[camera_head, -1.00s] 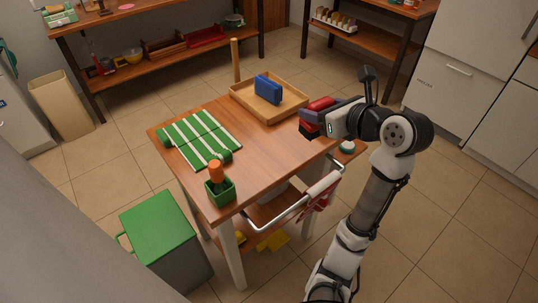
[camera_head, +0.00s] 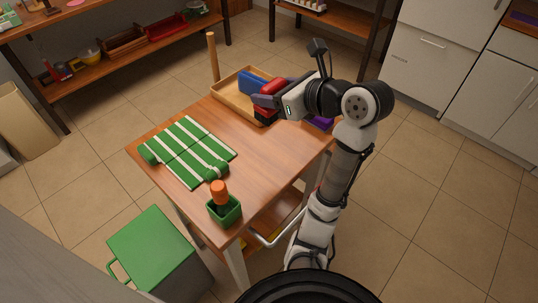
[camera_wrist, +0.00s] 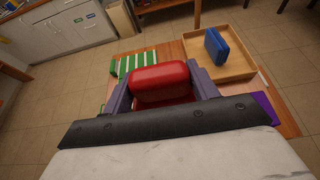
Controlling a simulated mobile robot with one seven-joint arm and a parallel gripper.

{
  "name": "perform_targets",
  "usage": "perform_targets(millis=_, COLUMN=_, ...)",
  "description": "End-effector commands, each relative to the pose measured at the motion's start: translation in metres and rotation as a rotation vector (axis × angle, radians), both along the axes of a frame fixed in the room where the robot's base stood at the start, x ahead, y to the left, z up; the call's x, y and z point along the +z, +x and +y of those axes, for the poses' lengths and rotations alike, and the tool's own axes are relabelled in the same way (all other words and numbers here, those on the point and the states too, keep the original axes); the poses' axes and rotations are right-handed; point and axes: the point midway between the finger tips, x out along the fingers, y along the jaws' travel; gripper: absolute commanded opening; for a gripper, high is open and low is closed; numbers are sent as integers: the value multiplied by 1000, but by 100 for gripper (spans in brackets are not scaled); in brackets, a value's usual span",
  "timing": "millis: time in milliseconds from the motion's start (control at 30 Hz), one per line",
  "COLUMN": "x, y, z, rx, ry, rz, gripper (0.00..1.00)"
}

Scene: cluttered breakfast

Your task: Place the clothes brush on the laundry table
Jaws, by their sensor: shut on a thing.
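The clothes brush, a red block with a dark underside (camera_head: 265,115), is held in my gripper (camera_head: 268,96). In the wrist view the red back of the brush (camera_wrist: 160,82) sits between the two grey-purple fingers, which are shut on its sides. The laundry table (camera_head: 262,160) has a brown wooden top. My gripper and the brush are above its far right part, overlapping the front of the wooden tray in the head view. Whether the brush touches anything below cannot be told.
The wooden tray (camera_head: 227,92) holds a blue block (camera_wrist: 215,45). A green-striped cloth (camera_head: 187,150) lies on the left of the top, and a green holder with an orange-topped thing (camera_head: 224,210) at the near corner. A purple item (camera_head: 322,123) shows at the right edge. The middle is clear.

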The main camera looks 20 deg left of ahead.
Motion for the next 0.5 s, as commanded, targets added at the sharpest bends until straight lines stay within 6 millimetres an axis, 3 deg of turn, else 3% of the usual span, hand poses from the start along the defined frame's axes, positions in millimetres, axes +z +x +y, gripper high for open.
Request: perform_targets(millis=500, x=-127, y=-1, z=0, rx=-1, ry=-1, rz=7, gripper=35)
